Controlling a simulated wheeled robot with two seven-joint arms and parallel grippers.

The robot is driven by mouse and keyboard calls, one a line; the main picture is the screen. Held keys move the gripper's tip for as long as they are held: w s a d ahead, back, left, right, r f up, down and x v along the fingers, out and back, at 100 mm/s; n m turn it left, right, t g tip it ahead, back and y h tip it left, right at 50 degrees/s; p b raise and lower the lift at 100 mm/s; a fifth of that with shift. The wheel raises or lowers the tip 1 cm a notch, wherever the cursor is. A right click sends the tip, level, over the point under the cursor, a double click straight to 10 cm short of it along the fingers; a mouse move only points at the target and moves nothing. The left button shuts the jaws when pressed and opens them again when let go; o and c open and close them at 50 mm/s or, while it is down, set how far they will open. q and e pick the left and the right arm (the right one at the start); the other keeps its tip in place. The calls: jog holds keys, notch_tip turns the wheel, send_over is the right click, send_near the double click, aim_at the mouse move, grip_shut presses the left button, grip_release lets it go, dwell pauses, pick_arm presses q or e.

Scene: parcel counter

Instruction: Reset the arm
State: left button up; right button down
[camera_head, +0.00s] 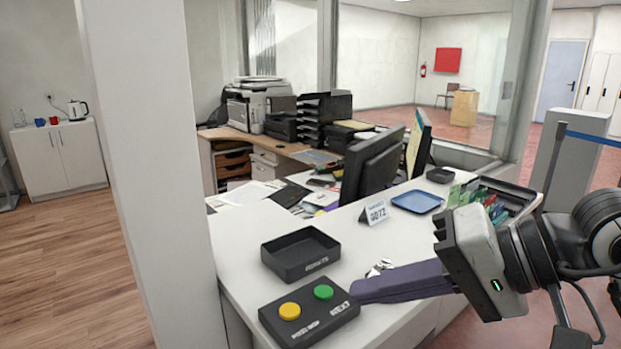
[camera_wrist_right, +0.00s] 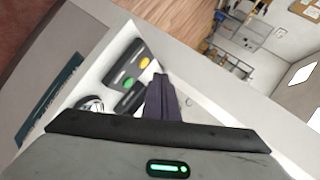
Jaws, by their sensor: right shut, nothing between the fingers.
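My right gripper (camera_head: 354,290) comes in from the right in the head view. Its long dark purple fingers lie together, shut and empty, pointing left over the white counter (camera_head: 235,250). Their tips are beside the right end of a black button box (camera_head: 310,312) with a yellow button (camera_head: 289,311) and a green button (camera_head: 323,292). I cannot tell the exact gap or height. In the wrist view the shut fingers (camera_wrist_right: 163,78) point up the picture, with the button box (camera_wrist_right: 136,72) to their left. My left gripper is not in view.
An empty black tray (camera_head: 300,252) stands behind the button box. A small silver object (camera_head: 379,267) is partly hidden behind the fingers. Farther back are a number sign (camera_head: 376,212), a blue tray (camera_head: 417,201), a card rack (camera_head: 490,200) and monitors (camera_head: 372,165). A pale pillar (camera_head: 150,150) stands left.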

jog(key=s+a+r+m+g+y, duration=0.2)
jog(key=s+a+r+m+y, duration=0.5)
jog(key=r+y, duration=0.25)
jog(key=w+d+r+m+t+y, duration=0.35)
jog(key=d+m+t, duration=0.35)
jog(key=m, duration=0.6)
jog(key=w+d+f+m+t+h, duration=0.1)
jog(key=w+d+m+t+h, duration=0.25)
jog(key=m+t+h, duration=0.5)
jog(key=w+d+f+m+t+h, duration=0.2)
jog(key=d+m+t+h, duration=0.25)
jog(key=m, duration=0.75)
jog(key=w+d+f+m+g+h, duration=0.1)
jog(key=d+f+m+g+h, duration=0.2)
jog(key=d+f+m+h, duration=0.5)
jog(key=d+f+m+g+h, duration=0.1)
jog(key=f+m+g+h, duration=0.3)
jog(key=f+m, duration=0.85)
jog(key=s+a+f+m+g+y, duration=0.25)
jog(key=s+f+m+g, duration=0.8)
jog(key=s+f, duration=1.35)
jog(key=w+a+f+n+t, duration=0.1)
jog(key=w+a+f, duration=0.1)
jog(key=f, duration=0.4)
jog(key=w+a+f+n+t+y, duration=0.1)
jog(key=w+a+f+n, duration=0.1)
jog(key=f, duration=0.5)
jog(key=shift+w+a+f+t, duration=0.2)
jog(key=shift+w+a+t, duration=0.15)
jog(key=shift+w+a, duration=0.35)
